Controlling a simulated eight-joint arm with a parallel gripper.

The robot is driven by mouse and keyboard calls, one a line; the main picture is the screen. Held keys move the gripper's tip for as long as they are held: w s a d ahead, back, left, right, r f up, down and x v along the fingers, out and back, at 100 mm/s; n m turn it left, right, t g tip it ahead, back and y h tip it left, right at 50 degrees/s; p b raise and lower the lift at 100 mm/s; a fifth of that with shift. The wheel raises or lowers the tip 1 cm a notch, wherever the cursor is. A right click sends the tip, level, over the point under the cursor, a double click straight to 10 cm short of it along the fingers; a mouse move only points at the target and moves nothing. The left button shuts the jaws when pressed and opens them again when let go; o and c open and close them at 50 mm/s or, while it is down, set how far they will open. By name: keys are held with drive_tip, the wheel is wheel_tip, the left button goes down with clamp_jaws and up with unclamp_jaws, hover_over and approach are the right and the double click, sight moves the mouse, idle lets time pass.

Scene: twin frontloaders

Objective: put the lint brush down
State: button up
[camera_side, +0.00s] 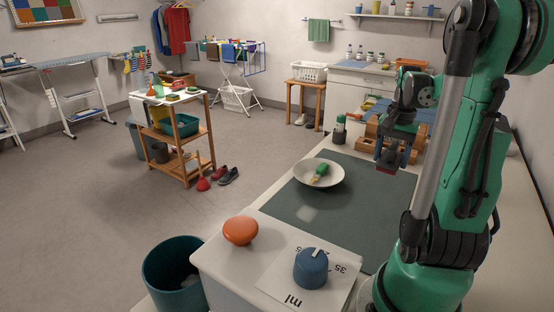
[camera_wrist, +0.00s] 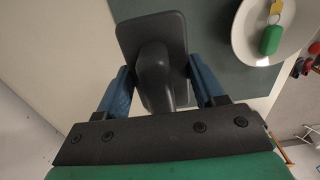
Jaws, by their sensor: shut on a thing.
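The lint brush (camera_wrist: 151,38), dark grey with a flat rounded rectangular head and a thick handle, is between the blue fingers of my gripper (camera_wrist: 163,80) in the wrist view. My gripper is shut on its handle. In the side view my gripper (camera_side: 397,135) points down, and the brush's dark, reddish head (camera_side: 388,162) hangs below it, in front of a wooden rack. The brush is near the far right part of the grey-green mat (camera_side: 345,205). I cannot tell how high it is above the surface.
A white plate (camera_side: 303,168) on the mat holds a green thing with a yellow tag (camera_side: 320,174). The mat's middle is clear.

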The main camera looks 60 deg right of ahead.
sight(379, 203)
wheel_tip(379, 203, down, 11)
drive_tip(key=shift+r, duration=0.1)
idle(0.4)
drive_tip(key=o, duration=1.1)
drive_tip(key=shift+f, duration=0.2)
drive_tip(key=shift+r, duration=0.15)
